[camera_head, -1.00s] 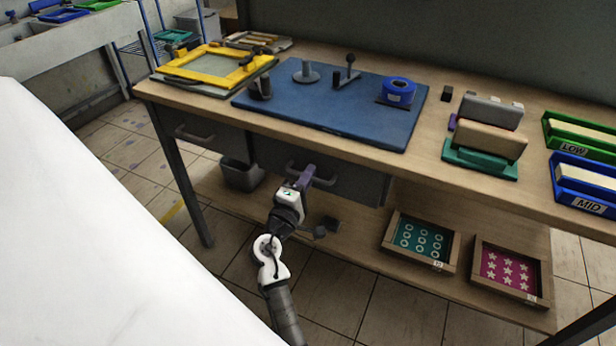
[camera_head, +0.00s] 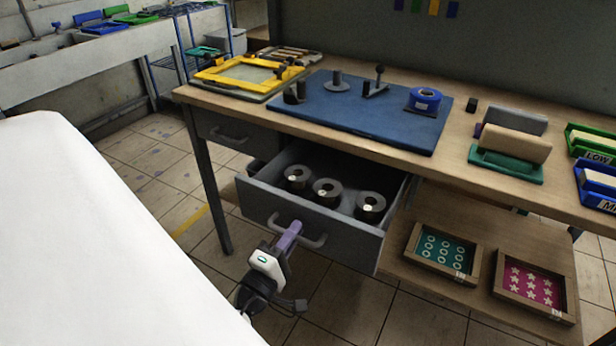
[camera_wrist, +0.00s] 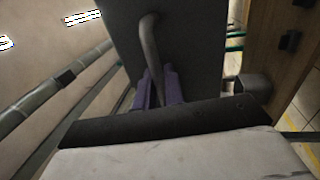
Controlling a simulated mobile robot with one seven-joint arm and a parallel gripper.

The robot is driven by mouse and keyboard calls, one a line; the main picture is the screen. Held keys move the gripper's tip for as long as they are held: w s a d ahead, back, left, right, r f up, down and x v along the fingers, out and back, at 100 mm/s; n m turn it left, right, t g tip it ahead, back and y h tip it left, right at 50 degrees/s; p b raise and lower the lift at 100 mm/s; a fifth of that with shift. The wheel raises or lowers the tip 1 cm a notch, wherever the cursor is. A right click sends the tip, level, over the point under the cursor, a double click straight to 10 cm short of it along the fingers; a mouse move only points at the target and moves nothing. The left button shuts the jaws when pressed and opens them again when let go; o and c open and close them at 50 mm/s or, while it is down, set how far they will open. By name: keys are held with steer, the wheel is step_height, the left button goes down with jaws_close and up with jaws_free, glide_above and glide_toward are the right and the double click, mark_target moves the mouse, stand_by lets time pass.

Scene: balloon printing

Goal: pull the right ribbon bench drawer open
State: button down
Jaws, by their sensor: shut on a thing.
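The right ribbon bench drawer (camera_head: 345,241) stands pulled out from under the bench top, with several dark ribbon spools (camera_head: 327,191) inside. My gripper (camera_head: 289,233) is at the left part of the drawer's bar handle (camera_head: 312,241), its purple fingers shut on it. In the wrist view the purple fingers (camera_wrist: 158,90) sit on either side of the handle (camera_wrist: 149,42) against the grey drawer front (camera_wrist: 185,40). The far inside of the drawer is hidden under the bench top.
The left drawer (camera_head: 238,133) is shut. A wooden bench top (camera_head: 455,158) carries a blue mat (camera_head: 350,120) and a yellow frame (camera_head: 215,76). Trays with teal (camera_head: 440,250) and magenta (camera_head: 530,285) inserts lie on the lower shelf. A white surface (camera_head: 90,240) fills the left foreground.

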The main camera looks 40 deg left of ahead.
steer(key=r+v, duration=0.1)
steer(key=v, duration=0.6)
steer(key=shift+s+r+b, duration=0.15)
steer(key=shift+s+b, duration=0.05)
steer(key=shift+b, duration=0.2)
steer(key=shift+d, duration=0.1)
steer(key=c, duration=1.6)
jaws_free()
steer(key=shift+c, duration=0.2)
steer(key=b+v, duration=0.1)
steer(key=v, duration=0.6)
steer(key=shift+s, duration=0.25)
steer(key=p+x, duration=0.1)
steer(key=x, duration=0.6)
steer(key=shift+w, duration=0.35)
